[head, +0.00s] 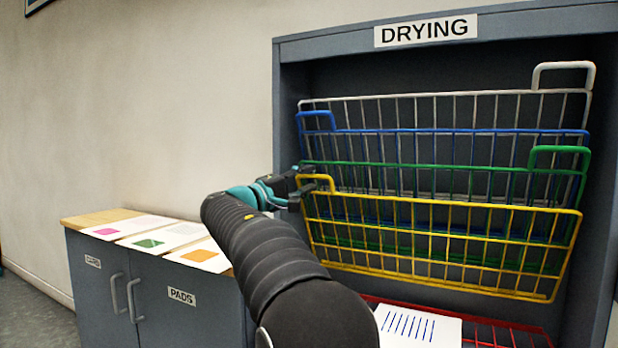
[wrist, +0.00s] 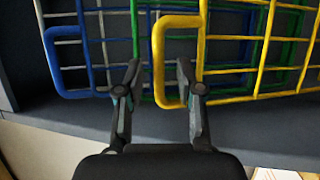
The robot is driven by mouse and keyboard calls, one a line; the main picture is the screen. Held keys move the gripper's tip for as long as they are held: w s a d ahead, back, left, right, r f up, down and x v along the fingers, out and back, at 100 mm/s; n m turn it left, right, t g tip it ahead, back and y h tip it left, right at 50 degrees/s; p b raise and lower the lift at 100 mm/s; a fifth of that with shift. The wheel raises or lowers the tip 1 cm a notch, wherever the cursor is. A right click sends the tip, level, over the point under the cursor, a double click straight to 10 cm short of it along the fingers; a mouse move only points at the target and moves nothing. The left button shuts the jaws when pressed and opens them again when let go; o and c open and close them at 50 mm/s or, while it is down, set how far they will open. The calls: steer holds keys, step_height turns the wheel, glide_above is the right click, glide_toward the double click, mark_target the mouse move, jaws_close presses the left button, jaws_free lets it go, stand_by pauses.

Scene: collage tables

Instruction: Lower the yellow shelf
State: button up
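The yellow shelf (head: 440,246) is a wire rack, tilted up steeply in the drying cabinet. Its yellow handle (head: 318,178) is a loop at the upper left corner. In the wrist view the handle (wrist: 158,58) shows large, in front of the other racks. My gripper (head: 303,186) is at this handle. In the wrist view my gripper (wrist: 158,68) is open, with one finger on each side of the handle's left bar. The right finger overlaps the inside of the loop. I cannot tell whether either finger touches it.
Green (head: 560,150), blue (head: 317,115) and white (head: 564,65) racks are also tilted up, behind the yellow one. A red rack (head: 500,333) lies flat below, with a striped sheet (head: 418,327) on it. A low cabinet (head: 200,325) with paper sheets stands to the left.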

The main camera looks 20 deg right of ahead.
steer(key=shift+w+d+r, duration=0.1)
steer(key=shift+w+d, duration=0.05)
steer(key=shift+d, duration=0.4)
jaws_close()
